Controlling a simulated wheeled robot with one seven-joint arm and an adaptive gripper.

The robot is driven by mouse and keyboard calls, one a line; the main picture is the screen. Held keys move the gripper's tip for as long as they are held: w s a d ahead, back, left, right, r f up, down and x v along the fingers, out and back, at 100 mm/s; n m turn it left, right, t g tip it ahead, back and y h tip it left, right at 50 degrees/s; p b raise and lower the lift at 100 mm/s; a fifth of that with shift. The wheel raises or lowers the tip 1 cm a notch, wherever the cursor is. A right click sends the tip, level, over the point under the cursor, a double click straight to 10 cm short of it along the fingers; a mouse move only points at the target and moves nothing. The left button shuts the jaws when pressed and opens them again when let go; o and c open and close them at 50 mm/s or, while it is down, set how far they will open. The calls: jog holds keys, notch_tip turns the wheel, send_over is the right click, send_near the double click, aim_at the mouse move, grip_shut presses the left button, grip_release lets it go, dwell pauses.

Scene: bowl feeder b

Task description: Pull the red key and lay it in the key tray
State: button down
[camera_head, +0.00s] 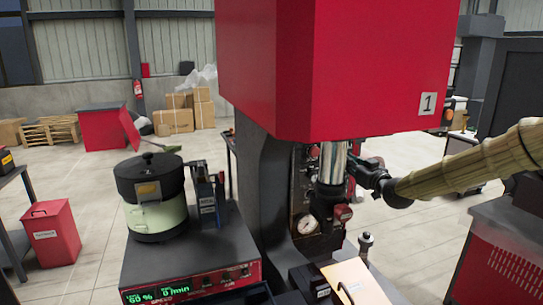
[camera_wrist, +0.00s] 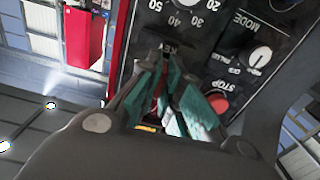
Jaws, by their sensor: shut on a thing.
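My gripper (camera_wrist: 168,66) reaches up to a black control panel (camera_wrist: 215,50) in the wrist view, its teal-padded fingers close together beside a partly covered label that seems to read KEY. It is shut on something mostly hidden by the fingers. A sliver of red (camera_wrist: 158,98) shows between them, likely the red key. I cannot tell whether the key is still in the panel. In the head view my gripper (camera_head: 358,172) is beside the press's chrome cylinder (camera_head: 333,163), its tips partly hidden. I cannot make out the key tray for certain.
The panel has a MODE knob (camera_wrist: 260,57) and a red button (camera_wrist: 219,103) close to the fingers. The red press head (camera_head: 350,65) hangs above. A gauge (camera_head: 307,224), a labelled black box (camera_head: 308,281), a pale plate (camera_head: 356,283) and a bowl feeder (camera_head: 153,193) stand nearby.

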jog(key=shift+b+v, duration=0.3)
jog(key=shift+v, duration=1.45)
jog(key=shift+v, duration=1.2)
jog(key=shift+f, duration=0.1)
